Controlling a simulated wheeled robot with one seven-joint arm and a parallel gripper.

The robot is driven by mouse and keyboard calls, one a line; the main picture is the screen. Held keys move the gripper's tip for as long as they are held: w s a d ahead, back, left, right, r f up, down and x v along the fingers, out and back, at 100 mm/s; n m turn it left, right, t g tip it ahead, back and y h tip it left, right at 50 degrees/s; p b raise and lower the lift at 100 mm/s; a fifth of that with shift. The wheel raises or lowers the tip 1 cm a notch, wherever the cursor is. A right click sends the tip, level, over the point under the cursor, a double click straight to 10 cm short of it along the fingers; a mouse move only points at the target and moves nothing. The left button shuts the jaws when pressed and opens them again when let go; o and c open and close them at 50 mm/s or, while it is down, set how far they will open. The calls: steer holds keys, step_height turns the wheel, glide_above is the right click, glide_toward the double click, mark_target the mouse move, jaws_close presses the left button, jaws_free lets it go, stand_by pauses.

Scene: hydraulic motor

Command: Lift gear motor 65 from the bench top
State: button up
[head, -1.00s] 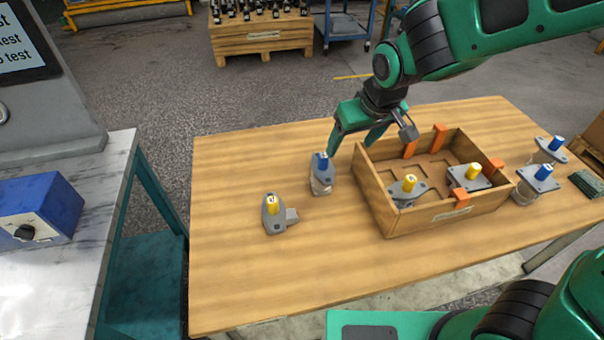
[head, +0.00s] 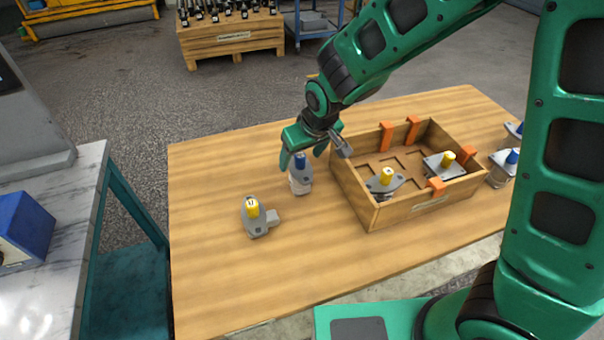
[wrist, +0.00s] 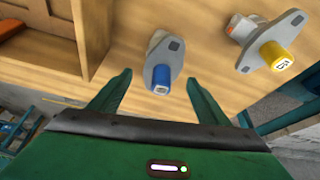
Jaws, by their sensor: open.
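A grey motor with a blue cap (head: 300,182) stands on the bench top (head: 215,165), left of the wooden box. It also shows in the wrist view (wrist: 172,55). A grey motor with a yellow cap (head: 257,222) is nearer and to its left; in the wrist view it is at the upper right (wrist: 277,45). Its cap has a small mark I cannot read surely. I cannot tell which is number 65. My gripper (head: 303,158) is open at the blue-capped motor. In the wrist view the blue cap appears between the spread fingertips (wrist: 159,78); no contact is visible.
A wooden box (head: 415,208) with orange clips holds two yellow-capped motors (head: 385,180) (head: 445,163), close to my gripper's right. More blue-capped motors (head: 503,166) stand right of the box, partly hidden by my arm. The bench's left front is clear.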

steer(key=shift+x, duration=1.15)
steer(key=shift+c, duration=0.3)
jaws_close()
